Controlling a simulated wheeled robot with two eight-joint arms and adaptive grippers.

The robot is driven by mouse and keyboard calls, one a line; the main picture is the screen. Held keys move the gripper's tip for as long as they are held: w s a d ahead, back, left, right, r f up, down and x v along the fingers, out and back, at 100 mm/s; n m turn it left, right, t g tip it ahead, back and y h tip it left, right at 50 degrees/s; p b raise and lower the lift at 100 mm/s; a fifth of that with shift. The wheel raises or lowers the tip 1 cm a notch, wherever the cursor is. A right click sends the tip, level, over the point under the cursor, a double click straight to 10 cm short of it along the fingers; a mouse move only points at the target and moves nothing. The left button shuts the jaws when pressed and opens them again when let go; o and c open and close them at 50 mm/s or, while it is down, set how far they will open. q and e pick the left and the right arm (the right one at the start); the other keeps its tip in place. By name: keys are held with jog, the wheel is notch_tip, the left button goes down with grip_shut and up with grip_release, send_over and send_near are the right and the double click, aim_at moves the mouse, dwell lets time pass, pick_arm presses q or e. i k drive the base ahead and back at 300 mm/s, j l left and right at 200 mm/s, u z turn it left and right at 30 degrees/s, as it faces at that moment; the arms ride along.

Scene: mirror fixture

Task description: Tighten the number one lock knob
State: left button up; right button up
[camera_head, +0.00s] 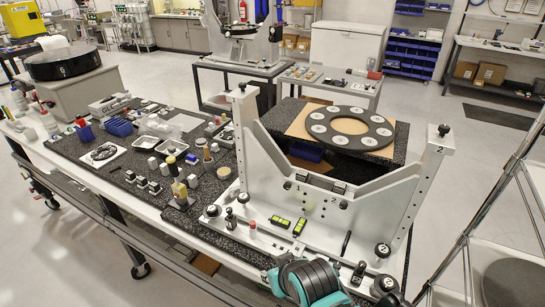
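The grey metal mirror fixture (300,215) stands upright on the speckled dark bench top, with a tall post at each end. A small black knob (242,87) sits on top of the left post. Another black knob (444,130) sits at the top of the right post, which bears a "2". A second "2" is on the middle of the front plate. I cannot read a "1" on the left post. Larger round black knobs stand low at the left (213,210) and right (382,250) of the base. Neither gripper is clearly visible.
Small green levels (280,221) lie on the base. Bottles, trays (155,126) and blocks crowd the bench at left. A dark ring (348,128) with white discs lies behind.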

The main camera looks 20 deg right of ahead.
aim_at(212, 211)
jog(key=k+j+z, duration=0.15)
jog(key=z, duration=0.25)
jog(key=k+j+z, duration=0.2)
jog(key=z, duration=0.2)
jog(key=k+z, duration=0.2)
jog(key=z, duration=0.2)
